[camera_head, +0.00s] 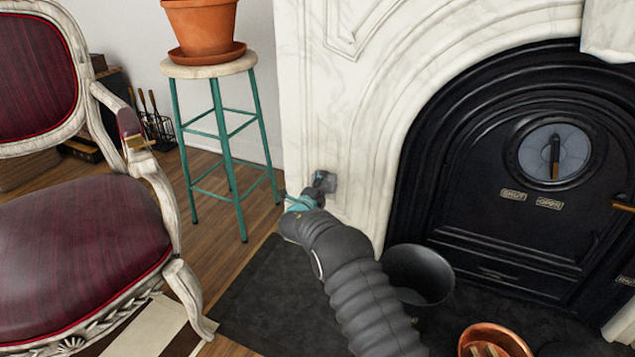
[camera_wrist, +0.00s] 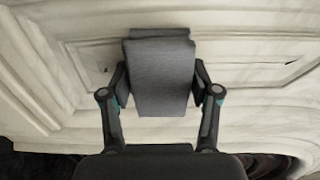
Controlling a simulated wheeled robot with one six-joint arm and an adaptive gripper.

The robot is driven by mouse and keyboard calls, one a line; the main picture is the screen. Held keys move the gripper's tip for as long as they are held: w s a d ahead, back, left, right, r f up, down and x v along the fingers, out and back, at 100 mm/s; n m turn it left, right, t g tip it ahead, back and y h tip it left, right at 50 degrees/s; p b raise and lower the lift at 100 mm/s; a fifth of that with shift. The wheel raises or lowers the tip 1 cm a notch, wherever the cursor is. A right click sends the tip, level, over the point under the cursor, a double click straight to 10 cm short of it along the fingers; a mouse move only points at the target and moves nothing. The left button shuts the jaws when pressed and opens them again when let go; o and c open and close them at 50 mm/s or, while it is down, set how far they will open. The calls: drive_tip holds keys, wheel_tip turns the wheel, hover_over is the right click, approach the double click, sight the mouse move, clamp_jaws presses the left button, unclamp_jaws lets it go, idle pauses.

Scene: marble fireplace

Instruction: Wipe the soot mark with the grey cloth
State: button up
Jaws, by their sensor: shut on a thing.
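My gripper (camera_head: 317,190) is low in front of the white marble fireplace surround, left of the black arched stove front. It is shut on the grey cloth (camera_head: 330,182), which is folded into a thick pad. In the wrist view the cloth (camera_wrist: 162,75) sits between the two fingers of my gripper (camera_wrist: 160,84), with its far end towards the marble panel. The cloth is at or very near the marble; I cannot tell whether it touches. No soot mark shows clearly in either view; the marble behind the cloth and gripper is hidden.
A dark bucket (camera_head: 419,275) stands right of my arm, with a copper pan (camera_head: 493,340) nearer. A teal stool (camera_head: 222,130) with a potted terracotta pot (camera_head: 203,25) stands left. A burgundy armchair (camera_head: 80,230) fills the left. Bare floor lies between chair and stool.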

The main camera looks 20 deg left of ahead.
sight(313, 181)
drive_tip(key=shift+s+d, duration=0.1)
drive_tip(key=shift+d, duration=1.9)
drive_tip(key=shift+a+f+b, duration=0.1)
drive_tip(key=shift+a+b, duration=0.5)
drive_tip(key=shift+a, duration=1.3)
drive_tip(key=shift+w+a, duration=0.2)
drive_tip(key=shift+a, duration=0.75)
drive_tip(key=shift+w+a, duration=0.15)
drive_tip(key=shift+a, duration=0.8)
drive_tip(key=shift+s, duration=0.15)
drive_tip(key=shift+s+a+p, duration=0.15)
drive_tip(key=shift+s+p, duration=0.45)
drive_tip(key=shift+s, duration=0.85)
drive_tip(key=shift+s+a+p, duration=0.1)
drive_tip(key=shift+s+p, duration=0.45)
drive_tip(key=shift+s, duration=0.9)
drive_tip(key=shift+s, duration=0.1)
